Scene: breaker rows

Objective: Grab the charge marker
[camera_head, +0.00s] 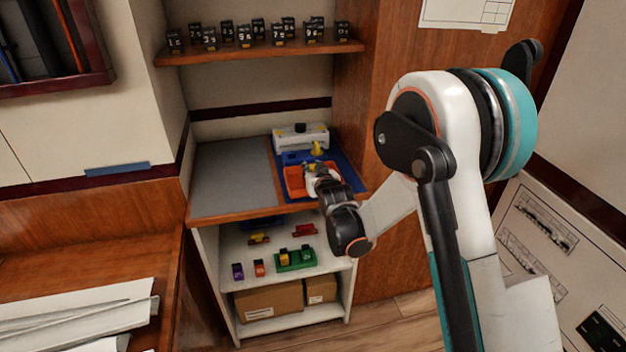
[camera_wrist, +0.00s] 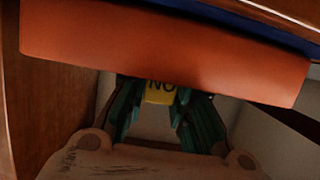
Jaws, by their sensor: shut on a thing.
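My gripper (camera_head: 318,172) is over the orange tray on the right side of the wooden shelf. In the wrist view its teal fingers (camera_wrist: 160,108) are shut on a yellow marker (camera_wrist: 160,92) with the letters "NO", which I take as the charge marker. The rest of its text is hidden behind the orange tray wall (camera_wrist: 160,55). In the head view my gripper and wrist cover part of the orange tray (camera_head: 292,184), and the held marker cannot be made out clearly.
A yellow piece (camera_head: 317,148) and a white unit (camera_head: 290,139) stand behind the tray on a blue mat (camera_head: 350,175). A grey mat (camera_head: 235,177) at left is bare. Numbered black blocks (camera_head: 245,36) line the upper shelf. Toy vehicles and a green tray (camera_head: 296,264) sit below.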

